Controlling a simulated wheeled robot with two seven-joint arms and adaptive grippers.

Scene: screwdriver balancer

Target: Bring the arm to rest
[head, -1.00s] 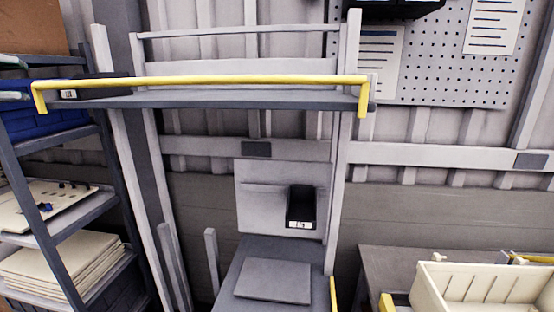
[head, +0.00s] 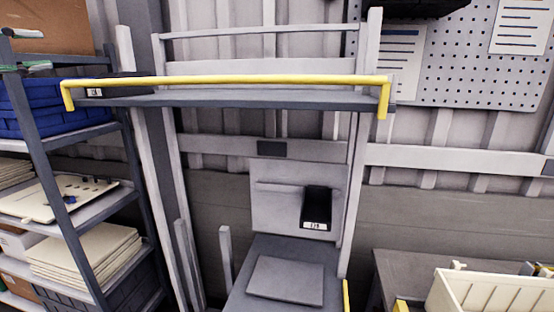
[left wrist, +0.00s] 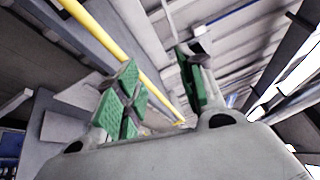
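My left gripper (left wrist: 157,82) is open and empty in the left wrist view. Its two fingers with green pads stand apart, with nothing between them. In the head view a green and white tip (head: 25,67) shows at the far left edge, in front of the shelf rack, and looks like part of this gripper; the rest of the left arm is out of the picture. My right gripper is in neither view.
A shelf rack (head: 62,185) with a blue crate (head: 55,122) and stacked boards stands at left. A yellow rail (head: 230,81) edges the overhead shelf; a yellow bar also shows beyond the gripper in the left wrist view (left wrist: 98,35). A cream bin (head: 490,292) is at lower right.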

